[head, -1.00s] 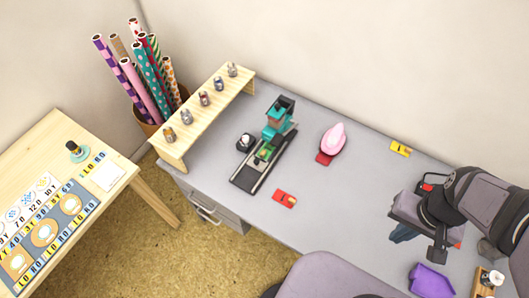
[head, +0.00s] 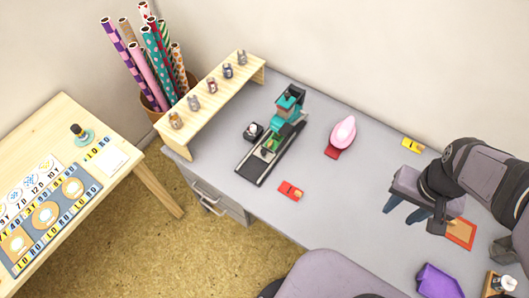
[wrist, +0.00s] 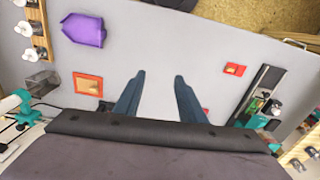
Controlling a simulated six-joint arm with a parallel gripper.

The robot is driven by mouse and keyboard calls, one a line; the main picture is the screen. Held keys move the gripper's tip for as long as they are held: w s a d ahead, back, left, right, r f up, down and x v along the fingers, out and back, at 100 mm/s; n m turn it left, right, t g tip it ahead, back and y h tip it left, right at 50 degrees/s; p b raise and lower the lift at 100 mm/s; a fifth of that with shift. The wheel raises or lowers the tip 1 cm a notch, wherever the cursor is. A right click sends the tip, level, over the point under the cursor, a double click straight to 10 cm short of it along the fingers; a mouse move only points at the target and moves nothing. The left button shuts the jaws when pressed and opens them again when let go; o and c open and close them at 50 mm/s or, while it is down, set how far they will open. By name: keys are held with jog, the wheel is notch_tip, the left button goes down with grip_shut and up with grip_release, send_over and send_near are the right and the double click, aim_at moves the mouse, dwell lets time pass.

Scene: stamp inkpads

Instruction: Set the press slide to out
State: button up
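The teal press (head: 289,101) stands on the grey desk beside the wooden shelf. Its dark rail with pale edges (head: 254,168) runs toward the desk's front-left. A small green-topped slide (head: 270,144) sits on the rail close to the press head, with bare rail in front of it. The press and rail (wrist: 266,80) also show at the right of the wrist view, partly hidden by my gripper's body. My gripper (head: 402,211) is well to the right of the press, above the desk. In the wrist view my gripper (wrist: 159,76) is open, with nothing between its fingers.
A red inkpad (head: 291,191) lies right of the rail. A small black item (head: 253,131) stands left of the press. A pink stamp (head: 343,132), a yellow pad (head: 413,145), an orange-framed square (head: 460,233) and a purple pouch (head: 438,281) are farther right. A chair (head: 328,276) stands in front.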

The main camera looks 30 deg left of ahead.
jog(key=w+a+f+n+t+b, duration=0.1)
jog(key=w+a+f+b, duration=0.6)
jog(key=a, duration=0.3)
jog(key=n+t+y+b, duration=0.2)
jog(key=n+t+b, duration=0.1)
jog(key=b, duration=1.3)
send_near(263, 151)
jog(key=shift+x, duration=3.8)
jog(key=shift+g, duration=0.3)
grip_shut()
